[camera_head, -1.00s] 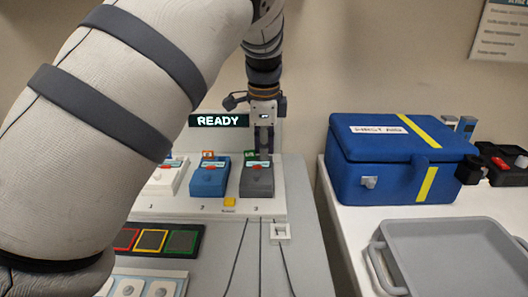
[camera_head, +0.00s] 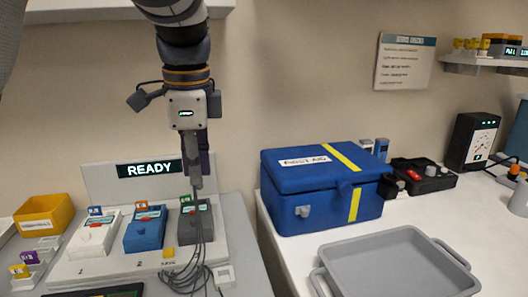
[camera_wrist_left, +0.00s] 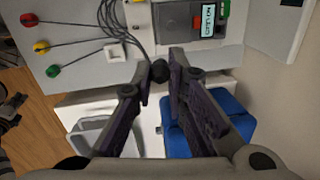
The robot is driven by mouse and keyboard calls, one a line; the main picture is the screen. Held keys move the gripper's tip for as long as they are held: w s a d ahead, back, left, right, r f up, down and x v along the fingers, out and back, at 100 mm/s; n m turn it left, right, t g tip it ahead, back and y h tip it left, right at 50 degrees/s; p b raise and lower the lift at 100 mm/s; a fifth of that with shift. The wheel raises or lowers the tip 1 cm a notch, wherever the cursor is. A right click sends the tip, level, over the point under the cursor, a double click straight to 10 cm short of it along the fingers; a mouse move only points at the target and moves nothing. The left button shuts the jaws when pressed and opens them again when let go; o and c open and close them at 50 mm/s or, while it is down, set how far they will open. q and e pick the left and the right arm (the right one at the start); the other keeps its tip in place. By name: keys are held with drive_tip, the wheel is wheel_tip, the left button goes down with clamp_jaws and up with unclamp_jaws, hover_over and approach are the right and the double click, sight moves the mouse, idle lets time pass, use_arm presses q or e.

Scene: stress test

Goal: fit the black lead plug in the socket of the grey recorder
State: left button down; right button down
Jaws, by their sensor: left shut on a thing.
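The grey recorder (camera_head: 197,222) stands at the right end of a row of three on the white stand; it also shows at the top of the wrist view (camera_wrist_left: 180,22). My left gripper (camera_head: 196,186) points down just above and behind it in the head view. In the wrist view its fingers (camera_wrist_left: 159,78) are closed around the round black lead plug (camera_wrist_left: 158,68). The recorder's socket cannot be made out. My right gripper is not in view.
A white recorder (camera_head: 95,235) and a blue one (camera_head: 145,230) stand left of the grey one, before the READY sign (camera_head: 150,168). A yellow bin (camera_head: 42,215) is at left.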

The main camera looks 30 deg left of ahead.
use_arm(q)
drive_tip(key=w+a+f+m+g, duration=0.1)
drive_tip(key=w+a+f+m, duration=0.4)
drive_tip(key=w+a+m, duration=0.5)
drive_tip(key=shift+n, duration=0.9)
drive_tip(key=shift+w+d+f+b, duration=0.1)
drive_tip(key=shift+d+f+b, duration=0.15)
drive_tip(key=shift+f, duration=0.65)
drive_tip(key=shift+w+d+f+b, duration=0.1)
drive_tip(key=shift+d+f, duration=0.1)
drive_tip(key=shift+f, duration=0.75)
drive_tip(key=shift+d+f+b, duration=0.2)
drive_tip(key=shift+d+f, duration=0.05)
drive_tip(key=shift+f, duration=0.65)
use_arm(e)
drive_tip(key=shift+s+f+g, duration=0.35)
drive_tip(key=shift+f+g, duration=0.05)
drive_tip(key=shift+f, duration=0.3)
use_arm(q)
drive_tip(key=shift+f, duration=1.2)
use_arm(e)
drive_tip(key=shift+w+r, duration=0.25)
use_arm(q)
drive_tip(key=c, duration=1.9)
unclamp_jaws()
